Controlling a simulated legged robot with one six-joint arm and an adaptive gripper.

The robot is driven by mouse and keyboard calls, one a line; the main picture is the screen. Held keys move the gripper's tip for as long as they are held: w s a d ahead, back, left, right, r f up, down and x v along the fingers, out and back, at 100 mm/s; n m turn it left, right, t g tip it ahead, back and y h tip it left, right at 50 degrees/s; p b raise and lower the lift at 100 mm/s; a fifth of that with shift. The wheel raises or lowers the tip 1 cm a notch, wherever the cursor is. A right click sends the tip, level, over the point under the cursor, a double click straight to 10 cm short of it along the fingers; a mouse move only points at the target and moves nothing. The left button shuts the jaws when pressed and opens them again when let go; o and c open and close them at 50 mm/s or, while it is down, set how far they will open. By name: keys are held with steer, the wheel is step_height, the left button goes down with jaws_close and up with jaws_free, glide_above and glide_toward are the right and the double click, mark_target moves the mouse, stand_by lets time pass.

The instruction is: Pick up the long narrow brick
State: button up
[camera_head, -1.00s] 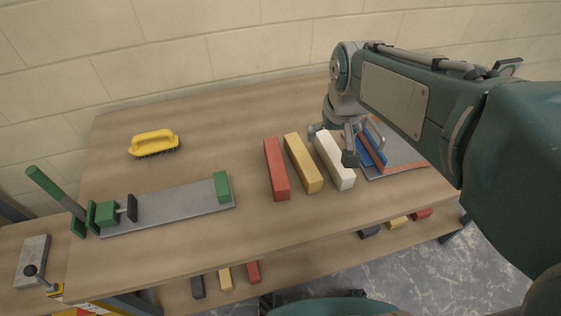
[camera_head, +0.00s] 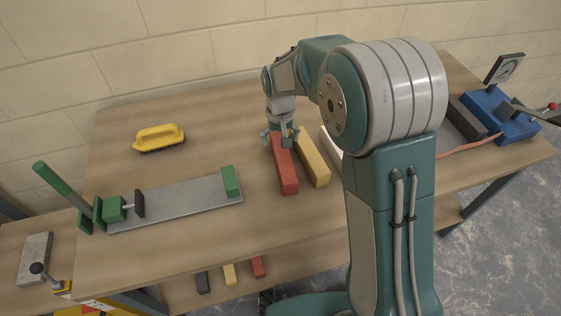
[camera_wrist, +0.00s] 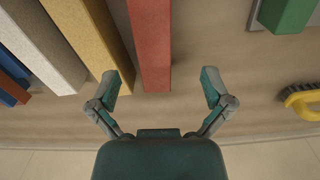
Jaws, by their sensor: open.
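The red brick (camera_head: 285,172) is long and narrow and lies on the bench; in the wrist view (camera_wrist: 150,40) it looks slimmer than the yellow brick beside it. My gripper (camera_head: 279,138) is over its far end. In the wrist view my gripper (camera_wrist: 162,84) is open and empty, with one finger on each side of the red brick's end, which lies nearer the left finger. The yellow brick (camera_head: 311,163) lies parallel on the right. The white brick (camera_head: 331,144) is mostly hidden behind my arm; it shows in the wrist view (camera_wrist: 40,45).
A grey plate (camera_head: 180,203) with green blocks and a green-handled lever lies left on the bench. A yellow brush (camera_head: 158,138) stands behind it. A blue device (camera_head: 500,115) sits at the far right. Smaller bricks lie on the lower shelf. The bench behind the red brick is clear.

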mark_target(283, 156)
steer(key=f, duration=0.2)
steer(key=d+f, duration=0.1)
steer(key=f, duration=0.1)
steer(key=shift+d+f, duration=0.15)
steer(key=shift+d, duration=0.05)
steer(key=f, duration=0.5)
steer(key=shift+s+a, duration=0.1)
steer(key=shift+a, duration=0.3)
steer(key=shift+d, duration=0.2)
steer(key=shift+c, duration=1.3)
steer(key=c, duration=1.1)
